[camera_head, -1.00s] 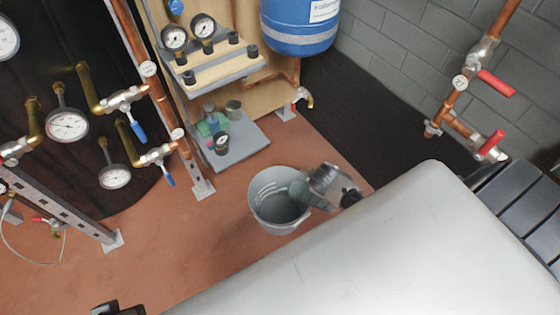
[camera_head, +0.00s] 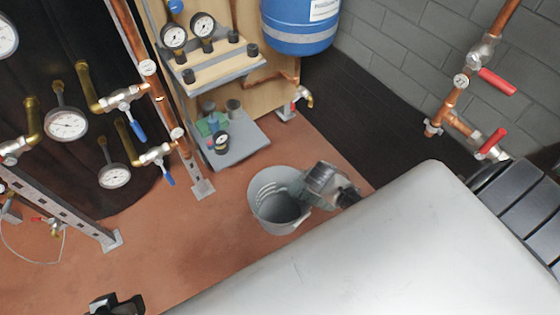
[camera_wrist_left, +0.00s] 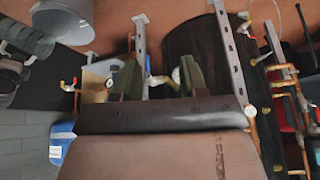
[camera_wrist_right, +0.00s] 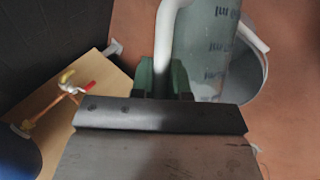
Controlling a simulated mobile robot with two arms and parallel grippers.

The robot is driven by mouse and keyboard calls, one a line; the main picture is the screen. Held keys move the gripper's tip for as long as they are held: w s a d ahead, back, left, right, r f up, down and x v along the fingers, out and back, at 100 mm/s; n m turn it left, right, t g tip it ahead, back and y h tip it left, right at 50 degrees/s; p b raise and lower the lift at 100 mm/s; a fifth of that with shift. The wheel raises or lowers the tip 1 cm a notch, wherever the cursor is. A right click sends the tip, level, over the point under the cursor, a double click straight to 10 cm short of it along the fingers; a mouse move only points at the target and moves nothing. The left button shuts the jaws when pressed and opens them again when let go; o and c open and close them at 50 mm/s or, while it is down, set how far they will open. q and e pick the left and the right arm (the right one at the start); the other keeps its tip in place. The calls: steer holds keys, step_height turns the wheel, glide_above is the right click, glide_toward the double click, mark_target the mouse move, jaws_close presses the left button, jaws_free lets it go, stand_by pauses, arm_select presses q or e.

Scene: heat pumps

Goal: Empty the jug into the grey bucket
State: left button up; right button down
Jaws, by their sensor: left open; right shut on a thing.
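The grey bucket (camera_head: 262,208) stands on the red-brown floor, its dark inside visible in the head view. The jug (camera_head: 322,180) is at its right rim, partly covered by my right gripper (camera_head: 345,196). In the right wrist view the translucent grey-green jug (camera_wrist_right: 205,50) lies in front of the bucket (camera_wrist_right: 256,80). My right gripper (camera_wrist_right: 163,80) is shut on the jug's pale handle (camera_wrist_right: 165,45). The jug's contents cannot be made out. My left gripper (camera_head: 117,304) is open and empty at the bottom left; its fingers (camera_wrist_left: 158,80) stand apart in the left wrist view.
A rig with gauges and a grey base plate (camera_head: 240,145) stands behind the bucket. A blue tank (camera_head: 298,30) hangs at the back. Copper pipes with red-handled valves (camera_head: 495,82) are on the right wall. Floor left of the bucket (camera_head: 190,240) is clear.

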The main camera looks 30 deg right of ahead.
arm_select(q)
steer(key=shift+w+d+r+t+h+b, duration=0.2)
steer(key=shift+w+t, duration=0.25)
steer(key=shift+w, duration=0.15)
steer(key=shift+w+d+r+t+h+b, duration=0.15)
steer(key=shift+w+d+r+t, duration=0.1)
steer(key=shift+w+t, duration=0.35)
steer(key=shift+w+d+r+t+h+b, duration=0.1)
steer(key=shift+w+d+r+t+b, duration=0.2)
steer(key=shift+w, duration=0.35)
arm_select(e)
steer(key=shift+w+a+g+h, duration=0.4)
steer(key=shift+w+a, duration=0.05)
arm_select(q)
steer(key=shift+s+a+f, duration=0.1)
steer(key=shift+s+f, duration=0.05)
arm_select(e)
steer(key=shift+w+a+n+g+h, duration=0.3)
steer(key=shift+w+a, duration=0.35)
stand_by(1.3)
arm_select(q)
steer(key=shift+w, duration=0.25)
arm_select(e)
steer(key=shift+w+a, duration=0.65)
stand_by(0.8)
